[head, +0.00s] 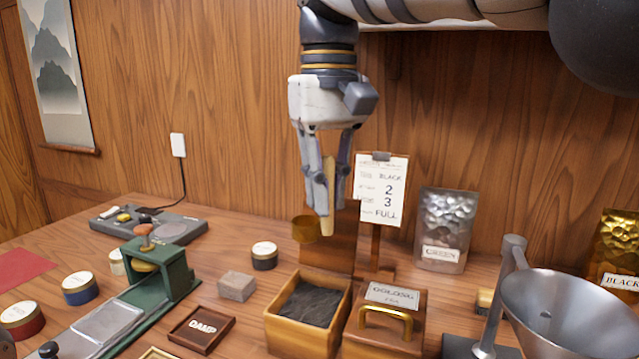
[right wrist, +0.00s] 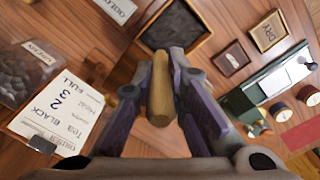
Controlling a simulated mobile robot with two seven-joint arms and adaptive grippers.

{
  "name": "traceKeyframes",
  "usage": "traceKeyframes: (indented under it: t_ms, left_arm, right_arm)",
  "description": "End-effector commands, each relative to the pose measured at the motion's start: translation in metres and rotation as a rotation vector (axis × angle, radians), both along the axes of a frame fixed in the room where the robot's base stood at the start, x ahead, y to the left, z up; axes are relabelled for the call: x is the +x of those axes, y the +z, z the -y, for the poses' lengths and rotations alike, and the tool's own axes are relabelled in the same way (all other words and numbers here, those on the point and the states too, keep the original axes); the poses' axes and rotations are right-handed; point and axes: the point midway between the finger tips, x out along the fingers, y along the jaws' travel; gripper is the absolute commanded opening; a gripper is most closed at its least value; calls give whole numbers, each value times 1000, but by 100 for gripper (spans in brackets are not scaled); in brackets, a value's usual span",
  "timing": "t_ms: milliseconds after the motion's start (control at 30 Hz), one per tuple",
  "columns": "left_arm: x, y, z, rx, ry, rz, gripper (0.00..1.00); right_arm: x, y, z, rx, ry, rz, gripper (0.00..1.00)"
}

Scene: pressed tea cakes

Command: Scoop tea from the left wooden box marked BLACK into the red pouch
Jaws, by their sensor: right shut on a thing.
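My right gripper (head: 328,208) points down in the head view, shut on a wooden handle (head: 329,185). The handle also shows between the fingers (right wrist: 158,95) in the right wrist view. A small brass cup (head: 305,230) sits at its lower end, apparently the scoop's bowl; its inside is not visible. The open left wooden box (head: 272,325) holds dark loose tea (head: 310,303), below and in front of the gripper. No BLACK mark shows on it. No red pouch is clearly seen; a flat red piece (head: 20,268) lies far left.
A lidded OOLONG box (head: 388,335) adjoins the open box. A metal funnel (head: 570,310), silver GREEN pouch (head: 445,230) and gold BLACK pouch (head: 612,252) are right. A green press (head: 160,270) is left.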

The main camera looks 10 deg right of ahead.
Motion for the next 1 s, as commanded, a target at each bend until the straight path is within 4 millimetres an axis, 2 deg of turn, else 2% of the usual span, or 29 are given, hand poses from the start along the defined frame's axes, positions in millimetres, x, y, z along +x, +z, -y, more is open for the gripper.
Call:
traceKeyframes:
  t_ms: [167, 667, 1000]
  left_arm:
    - [0, 1, 0, 0, 0, 1, 0]
    - [-7, -6, 0, 0, 0, -25, 0]
    - [5, 5, 0, 0, 0, 19, 0]
  right_arm:
    - [3, -6, 2, 1, -4, 2, 0]
    - [3, -61, 2, 2, -3, -4, 0]
    - [-5, -90, -3, -63, -3, 95, 0]
